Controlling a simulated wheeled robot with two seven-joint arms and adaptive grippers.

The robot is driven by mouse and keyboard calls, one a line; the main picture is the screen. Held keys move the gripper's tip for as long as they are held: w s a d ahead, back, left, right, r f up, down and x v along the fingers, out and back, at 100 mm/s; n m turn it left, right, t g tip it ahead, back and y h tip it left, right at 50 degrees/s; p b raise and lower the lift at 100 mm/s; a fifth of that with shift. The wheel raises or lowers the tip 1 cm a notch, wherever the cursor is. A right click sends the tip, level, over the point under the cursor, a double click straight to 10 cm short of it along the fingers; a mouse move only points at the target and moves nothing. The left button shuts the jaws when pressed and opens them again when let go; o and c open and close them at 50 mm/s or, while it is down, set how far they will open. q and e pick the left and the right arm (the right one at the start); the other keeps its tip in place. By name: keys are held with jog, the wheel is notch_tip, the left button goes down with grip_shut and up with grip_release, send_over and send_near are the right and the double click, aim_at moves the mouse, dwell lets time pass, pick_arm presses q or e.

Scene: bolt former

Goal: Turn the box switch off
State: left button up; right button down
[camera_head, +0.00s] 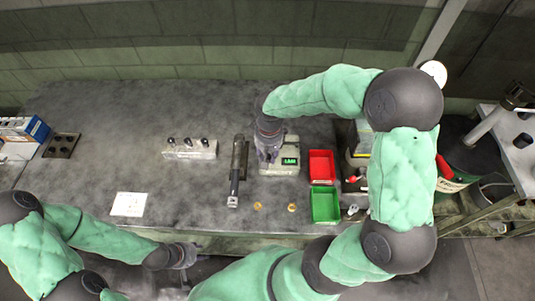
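I cannot tell for sure which thing is the box switch. A dark box-like device (350,183) with a red part stands at the right of the grey table, partly hidden by my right arm. My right gripper (268,152) points down at a pale scale-like unit (284,168) with a lit green display, covering its left part. Whether it touches the unit, and its finger opening, is unclear. My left gripper (186,256) hangs low in front of the table's front edge, away from everything on the table; its fingers are too small to read.
A red bin (321,166) and a green bin (325,205) sit right of the unit. A dark long tool (236,172), a block with several knobs (190,150), a white card (129,204) and two small brass-coloured pieces lie on the table.

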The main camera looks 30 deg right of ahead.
aim_at(269, 156)
jog(key=c, duration=1)
grip_release()
notch_tip(269, 156, up, 12)
jog(key=shift+d, duration=0.15)
